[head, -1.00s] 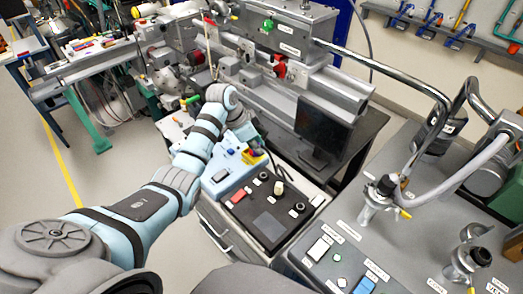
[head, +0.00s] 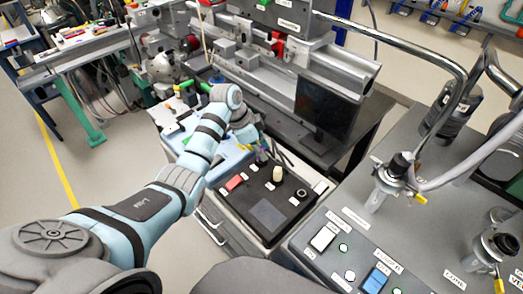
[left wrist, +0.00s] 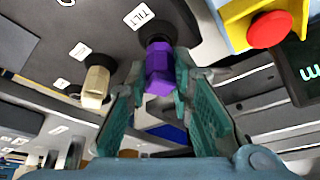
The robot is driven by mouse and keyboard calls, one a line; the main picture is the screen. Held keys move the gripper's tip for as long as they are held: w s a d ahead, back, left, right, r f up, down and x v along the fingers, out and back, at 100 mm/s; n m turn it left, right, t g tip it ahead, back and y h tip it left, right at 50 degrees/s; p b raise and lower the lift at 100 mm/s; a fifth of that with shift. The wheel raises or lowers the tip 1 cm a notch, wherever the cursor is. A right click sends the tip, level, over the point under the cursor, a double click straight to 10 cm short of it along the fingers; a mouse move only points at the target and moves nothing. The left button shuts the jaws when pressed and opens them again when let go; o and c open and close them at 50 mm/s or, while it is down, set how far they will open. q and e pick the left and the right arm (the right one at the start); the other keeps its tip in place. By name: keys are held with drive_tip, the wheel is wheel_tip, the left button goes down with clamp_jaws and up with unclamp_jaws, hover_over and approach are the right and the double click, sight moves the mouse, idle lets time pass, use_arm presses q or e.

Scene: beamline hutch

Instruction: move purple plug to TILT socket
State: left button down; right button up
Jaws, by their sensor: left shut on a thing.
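In the left wrist view the purple plug (left wrist: 159,74) is between the two teal fingers of my left gripper (left wrist: 160,82), which is shut on it. The plug's far end meets a dark round socket (left wrist: 155,31) beside the TILT label (left wrist: 139,16). I cannot tell how deep the plug sits. In the head view my left gripper (head: 257,144) is at the back edge of the black control panel (head: 234,205), and the plug is hard to make out there. My right gripper is not in view.
A cream plug (left wrist: 96,84) stands near the purple one; it also shows in the head view (head: 277,173). A yellow box with a red button (left wrist: 270,29) is close to the right finger. A monitor (head: 325,105) stands behind the panel.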

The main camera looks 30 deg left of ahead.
use_arm(q)
drive_tip(key=shift+s+r, duration=0.1)
drive_tip(key=shift+r, duration=0.05)
drive_tip(key=shift+f, duration=0.6)
idle(0.5)
drive_tip(key=c, duration=1.3)
unclamp_jaws()
drive_tip(key=shift+c, duration=0.2)
drive_tip(key=v, duration=1.2)
